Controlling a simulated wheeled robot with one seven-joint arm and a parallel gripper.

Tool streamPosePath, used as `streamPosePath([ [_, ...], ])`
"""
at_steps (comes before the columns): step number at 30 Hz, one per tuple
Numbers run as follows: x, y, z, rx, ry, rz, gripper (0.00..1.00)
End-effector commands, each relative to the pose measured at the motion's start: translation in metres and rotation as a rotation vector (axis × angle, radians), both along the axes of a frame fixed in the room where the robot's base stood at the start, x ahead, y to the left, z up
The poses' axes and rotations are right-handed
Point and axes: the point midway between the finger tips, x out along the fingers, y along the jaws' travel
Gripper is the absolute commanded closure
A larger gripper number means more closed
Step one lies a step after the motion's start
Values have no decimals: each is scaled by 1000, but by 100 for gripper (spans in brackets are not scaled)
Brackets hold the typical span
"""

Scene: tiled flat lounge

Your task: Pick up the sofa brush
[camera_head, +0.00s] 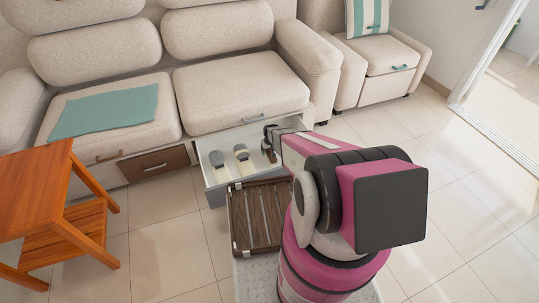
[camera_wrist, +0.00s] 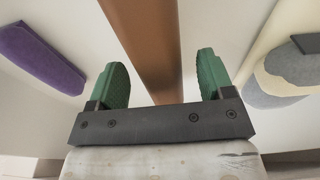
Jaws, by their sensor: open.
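An open drawer (camera_head: 204,178) juts from the sofa base, and my gripper (camera_head: 269,145) reaches down into its right side. In the wrist view my gripper (camera_wrist: 162,78) is open, with its two green fingers on either side of a long brown bar (camera_wrist: 148,42). The bar looks like the wooden part of the sofa brush; only part of it shows, and its bristles are not visible. The fingers appear apart from it, with a gap on each side. In the head view my arm hides most of this spot.
Two grey-and-cream items (camera_head: 217,159) (camera_head: 242,154) lie in the drawer's left part. A purple item (camera_wrist: 40,57) shows left in the wrist view. The sofa (camera_head: 240,90) rises behind, and an orange wooden table (camera_head: 35,190) stands left. Tiled floor is clear at right.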

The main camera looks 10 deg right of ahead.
Motion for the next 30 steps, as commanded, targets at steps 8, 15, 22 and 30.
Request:
streamPosePath([
  [8,2,0,-28,0,0,0,26],
  [15,2,0,-27,0,0,0,52],
  [22,2,0,-26,0,0,0,83],
  [30,2,0,-21,0,0,0,83],
])
